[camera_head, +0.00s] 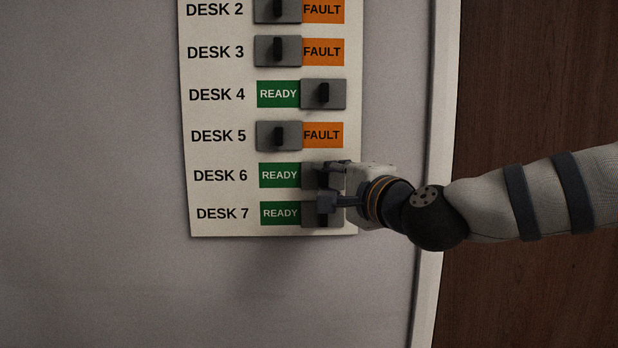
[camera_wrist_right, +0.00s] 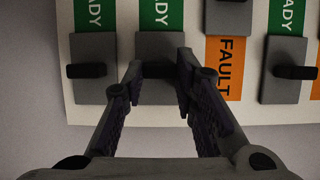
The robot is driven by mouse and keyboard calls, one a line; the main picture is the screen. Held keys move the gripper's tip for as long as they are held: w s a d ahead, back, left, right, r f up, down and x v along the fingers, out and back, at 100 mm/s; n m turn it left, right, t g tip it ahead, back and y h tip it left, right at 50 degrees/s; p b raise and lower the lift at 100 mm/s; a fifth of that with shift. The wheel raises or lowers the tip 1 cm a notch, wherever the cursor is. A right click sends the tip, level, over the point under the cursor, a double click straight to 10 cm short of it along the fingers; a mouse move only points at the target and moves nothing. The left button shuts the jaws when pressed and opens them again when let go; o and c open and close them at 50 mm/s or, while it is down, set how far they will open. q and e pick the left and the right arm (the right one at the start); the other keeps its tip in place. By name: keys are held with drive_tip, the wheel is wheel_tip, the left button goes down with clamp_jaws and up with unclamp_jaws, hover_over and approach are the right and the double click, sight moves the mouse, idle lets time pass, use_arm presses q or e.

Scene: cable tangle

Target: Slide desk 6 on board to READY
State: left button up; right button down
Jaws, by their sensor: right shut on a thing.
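The desk 6 slider (camera_head: 311,173) is a grey plate with a dark knob on the white board (camera_head: 218,156). It sits at the right end of its row, with the green READY label (camera_head: 279,175) showing and FAULT covered. My right gripper (camera_head: 325,183) comes in from the right and partly hides this slider. In the right wrist view, the fingers (camera_wrist_right: 160,72) are on both sides of the dark knob of the desk 6 slider (camera_wrist_right: 158,45), shut on it. My left gripper is not in view.
Just below, the desk 7 slider (camera_head: 322,220) also shows READY, close to my lower finger. Above, the desk 5 slider (camera_head: 278,136) shows FAULT and the desk 4 slider (camera_head: 323,95) shows READY. Desks 2 and 3 show FAULT. Bare wall (camera_head: 90,170) lies left of the board.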

drive_tip(key=shift+d+r, duration=0.1)
drive_tip(key=shift+d, duration=0.1)
drive_tip(key=shift+w, duration=0.1)
drive_tip(key=c, duration=1.3)
unclamp_jaws()
drive_tip(key=shift+d, duration=0.1)
drive_tip(key=v, duration=1.2)
